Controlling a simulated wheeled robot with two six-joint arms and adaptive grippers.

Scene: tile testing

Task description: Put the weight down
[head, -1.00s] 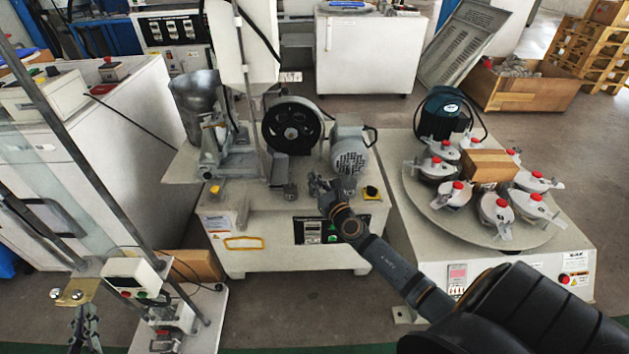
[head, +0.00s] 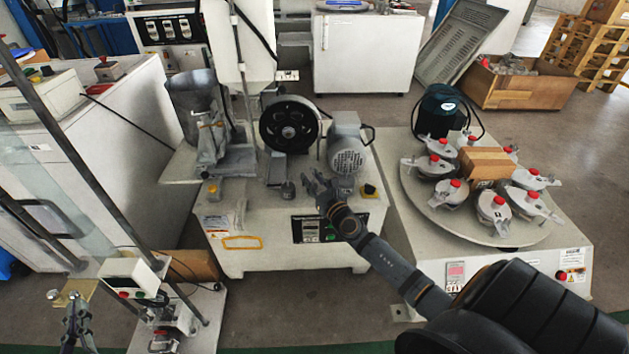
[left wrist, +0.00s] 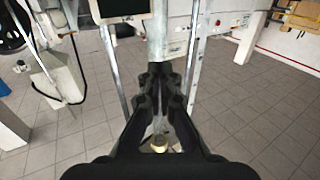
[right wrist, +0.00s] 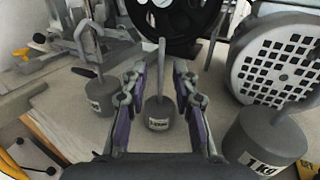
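A small grey weight (right wrist: 158,112) with an upright rod and a pale label stands on the white machine top (head: 228,195). In the right wrist view it is between the fingers of my right gripper (right wrist: 159,82). The fingers are spread, with a gap on each side of the weight. In the head view my right gripper (head: 317,182) is low over the machine's top. A larger weight marked 1 kg (right wrist: 262,142) stands to the right, and another small weight (right wrist: 98,95) to the left.
A black wheel (head: 289,125) and a grey motor (head: 346,155) stand behind the weights. A turntable with red-knobbed clamps (head: 485,210) is at the right. A stand with a glass panel and metal posts (head: 95,140) is near my left gripper.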

